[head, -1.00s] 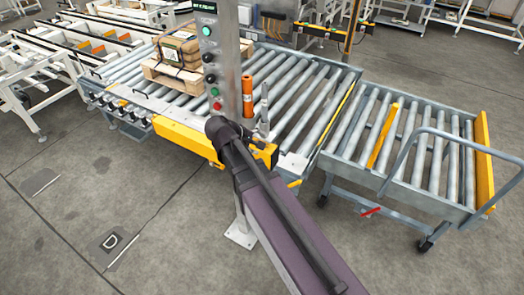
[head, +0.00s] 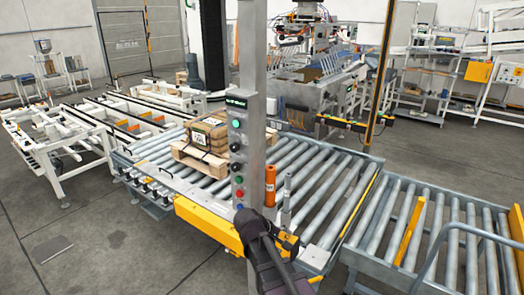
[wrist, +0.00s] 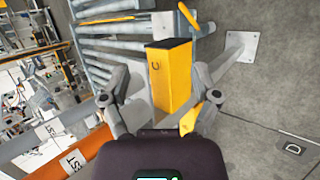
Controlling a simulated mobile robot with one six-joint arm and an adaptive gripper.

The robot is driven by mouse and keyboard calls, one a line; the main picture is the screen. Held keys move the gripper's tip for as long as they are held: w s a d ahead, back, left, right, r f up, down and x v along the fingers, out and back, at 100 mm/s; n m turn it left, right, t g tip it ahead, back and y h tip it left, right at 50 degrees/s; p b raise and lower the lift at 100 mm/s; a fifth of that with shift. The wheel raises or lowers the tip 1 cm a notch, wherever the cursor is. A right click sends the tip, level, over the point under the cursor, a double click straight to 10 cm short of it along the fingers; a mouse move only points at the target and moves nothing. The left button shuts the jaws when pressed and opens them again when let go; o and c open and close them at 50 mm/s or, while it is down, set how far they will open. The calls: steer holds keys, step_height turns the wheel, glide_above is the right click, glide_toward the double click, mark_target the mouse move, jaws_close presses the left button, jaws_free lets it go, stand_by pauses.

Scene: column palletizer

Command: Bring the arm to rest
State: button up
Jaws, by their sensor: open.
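My gripper (wrist: 160,97) is open, its two grey fingers spread wide in the wrist view. No object is held in it. The end of a yellow beam (wrist: 171,85) shows between and beyond the fingers; I cannot tell how near it is. In the head view my dark arm (head: 262,255) rises from the bottom edge towards the grey control post (head: 247,100), in front of the roller conveyor. The fingers are hard to make out there.
The post carries buttons and stands close to my arm. A wooden pallet (head: 201,160) with wrapped brown cartons (head: 207,138) sits on the roller conveyor (head: 335,175). A roller cart (head: 385,235) stands at the right. An orange cylinder (head: 270,188) stands near the post.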

steer(key=s+d+f+m+g+y, duration=0.3)
steer(key=s+d+m+y, duration=0.4)
steer(key=s, duration=0.3)
steer(key=shift+s+d+f+m+g+y, duration=0.15)
steer(key=shift+d+f+m+g+y, duration=0.15)
steer(key=shift+f+m, duration=0.55)
